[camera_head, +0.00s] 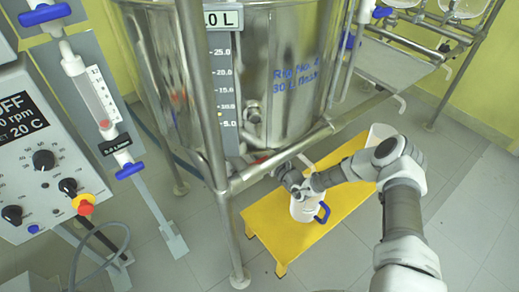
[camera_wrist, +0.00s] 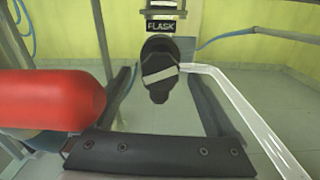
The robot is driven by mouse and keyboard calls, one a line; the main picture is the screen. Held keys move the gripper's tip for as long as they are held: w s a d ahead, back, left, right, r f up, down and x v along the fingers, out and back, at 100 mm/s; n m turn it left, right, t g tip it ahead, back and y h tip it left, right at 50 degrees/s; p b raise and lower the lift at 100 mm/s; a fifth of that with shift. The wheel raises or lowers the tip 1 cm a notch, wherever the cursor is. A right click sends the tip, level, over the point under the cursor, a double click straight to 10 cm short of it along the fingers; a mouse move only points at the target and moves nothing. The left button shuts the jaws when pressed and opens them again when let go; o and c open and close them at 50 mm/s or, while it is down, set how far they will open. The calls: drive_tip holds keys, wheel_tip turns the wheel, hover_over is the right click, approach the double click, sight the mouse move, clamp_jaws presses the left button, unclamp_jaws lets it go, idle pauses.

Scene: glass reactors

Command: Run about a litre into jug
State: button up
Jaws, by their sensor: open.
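A white jug (camera_head: 304,208) with a blue handle (camera_head: 322,212) stands upright on a low yellow bench (camera_head: 280,240), below the large steel vessel (camera_head: 285,70). My gripper (camera_head: 292,180) is low beside the vessel's underside, just above the jug. In the wrist view my gripper (camera_wrist: 162,88) is open, its two dark fingers apart. A dark valve-like part (camera_wrist: 160,72) with a pale bar shows ahead between the fingers, under a FLASK label (camera_wrist: 161,25). A clear bent tube (camera_wrist: 240,105) runs from it to the right and down. Contact cannot be told. The jug's inside is hidden.
A red rounded cylinder (camera_wrist: 50,100) is close at the left in the wrist view. A second white container (camera_head: 378,134) stands at the bench's far end. Steel frame legs (camera_head: 232,235) and a control box (camera_head: 45,150) stand at left. Floor is clear at lower right.

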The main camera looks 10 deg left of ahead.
drive_tip(key=shift+w+a, duration=0.15)
drive_tip(key=shift+a, duration=0.05)
drive_tip(key=c, duration=1.4)
drive_tip(key=shift+n+p, duration=0.3)
drive_tip(key=shift+n, duration=0.1)
drive_tip(key=shift+d+n+p, duration=0.1)
drive_tip(key=shift+n+p, duration=3.8)
drive_tip(key=shift+n, duration=4.8)
